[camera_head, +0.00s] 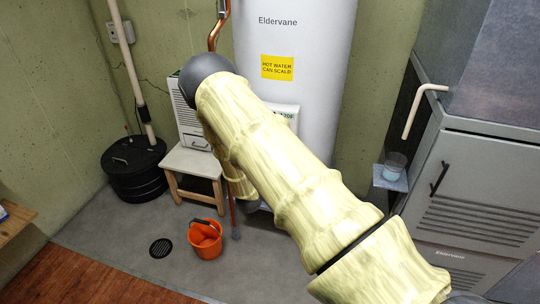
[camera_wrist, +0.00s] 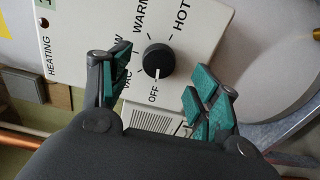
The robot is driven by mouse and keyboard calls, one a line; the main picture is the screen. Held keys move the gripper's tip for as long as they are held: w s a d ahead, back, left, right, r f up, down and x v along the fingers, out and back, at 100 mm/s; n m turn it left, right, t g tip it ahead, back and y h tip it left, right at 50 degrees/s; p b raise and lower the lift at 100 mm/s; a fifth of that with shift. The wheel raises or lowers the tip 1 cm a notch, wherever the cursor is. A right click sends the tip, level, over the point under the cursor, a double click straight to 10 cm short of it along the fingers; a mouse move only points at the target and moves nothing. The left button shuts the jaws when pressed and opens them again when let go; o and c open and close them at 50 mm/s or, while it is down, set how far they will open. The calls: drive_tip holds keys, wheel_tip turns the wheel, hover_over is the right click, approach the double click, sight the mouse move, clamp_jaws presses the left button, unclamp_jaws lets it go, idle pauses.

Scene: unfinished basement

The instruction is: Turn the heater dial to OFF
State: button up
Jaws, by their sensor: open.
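The black round heater dial (camera_wrist: 159,59) sits on a white control panel (camera_wrist: 92,17) in the wrist view. Its white pointer mark faces down in the picture, toward the printed word OFF. Labels VAC, WARM and HOT run around it. My gripper (camera_wrist: 162,64) is open, with one teal-padded finger on each side of the dial; I cannot tell whether either finger touches it. In the head view the white heater tank (camera_head: 318,70) stands at the back wall. My arm covers much of its panel, and my gripper is hidden there.
A wooden stool (camera_head: 190,160) bearing a white box unit (camera_head: 187,115) stands left of the tank, with an orange bucket (camera_head: 205,240) in front. A black lidded sump (camera_head: 133,165) is at far left. A grey furnace (camera_head: 480,190) and a small shelf with a glass (camera_head: 395,166) stand right.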

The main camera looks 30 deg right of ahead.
drive_tip(key=v, duration=0.8)
drive_tip(key=shift+s, duration=0.1)
drive_tip(key=s+a+f+m+g+y, duration=0.2)
drive_tip(key=s+a+f+y, duration=0.2)
drive_tip(key=s+f, duration=0.5)
drive_tip(key=s+a+f+m+g+y, duration=0.1)
drive_tip(key=s+a+f+g+y, duration=0.2)
drive_tip(key=s+f, duration=0.55)
drive_tip(key=s+a+f+m+g+y, duration=0.1)
drive_tip(key=s+a, duration=0.5)
drive_tip(key=s, duration=0.7)
drive_tip(key=s+a+f+m+g+y, duration=0.1)
drive_tip(key=s+a+m+g+y, duration=0.3)
drive_tip(key=s, duration=1)
drive_tip(key=shift+a+f+m+g+y, duration=0.3)
drive_tip(key=shift+a+g+y, duration=0.5)
drive_tip(key=shift+a+y, duration=0.3)
drive_tip(key=shift+a, duration=0.1)
drive_tip(key=shift+c, duration=0.4)
